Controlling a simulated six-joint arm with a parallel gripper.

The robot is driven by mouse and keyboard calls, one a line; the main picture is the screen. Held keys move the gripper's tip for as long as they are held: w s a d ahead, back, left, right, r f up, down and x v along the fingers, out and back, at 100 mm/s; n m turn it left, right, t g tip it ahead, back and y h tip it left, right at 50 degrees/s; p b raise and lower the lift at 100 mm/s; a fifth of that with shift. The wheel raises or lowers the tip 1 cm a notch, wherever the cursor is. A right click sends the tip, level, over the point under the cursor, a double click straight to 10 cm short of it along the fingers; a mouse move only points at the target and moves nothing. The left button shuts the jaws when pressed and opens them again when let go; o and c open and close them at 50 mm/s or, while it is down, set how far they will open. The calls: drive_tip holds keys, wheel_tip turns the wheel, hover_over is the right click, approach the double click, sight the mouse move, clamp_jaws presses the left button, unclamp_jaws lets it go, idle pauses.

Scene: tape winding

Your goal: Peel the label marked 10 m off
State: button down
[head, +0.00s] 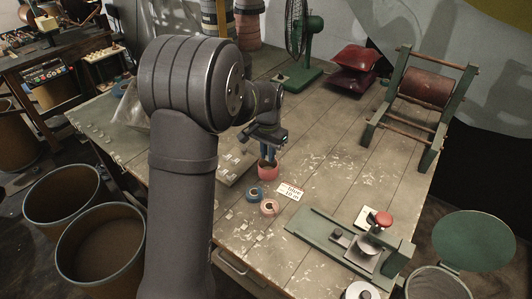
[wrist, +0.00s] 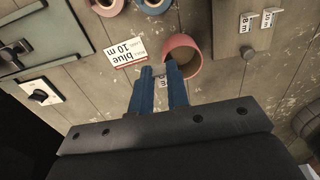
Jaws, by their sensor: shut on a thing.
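My gripper (head: 267,158) is low over the table, with its blue fingers at a reddish-pink roll (head: 268,173). In the wrist view the fingertips (wrist: 159,71) are close together beside the open end of that roll (wrist: 180,45). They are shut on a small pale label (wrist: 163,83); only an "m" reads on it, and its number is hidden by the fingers. I cannot tell whether the label still touches the roll. A white card (wrist: 124,52) reading "blue" and "10 m" lies left of the fingers, also in the head view (head: 290,191).
A blue roll (head: 254,195) and a pink roll (head: 269,208) lie near the card. A board (wrist: 225,40) carries other labels, one marked 8 m (wrist: 247,22). A green press device (head: 345,245) stands at the front right.

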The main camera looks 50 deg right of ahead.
drive_tip(key=shift+r, duration=0.35)
drive_tip(key=shift+r, duration=1.4)
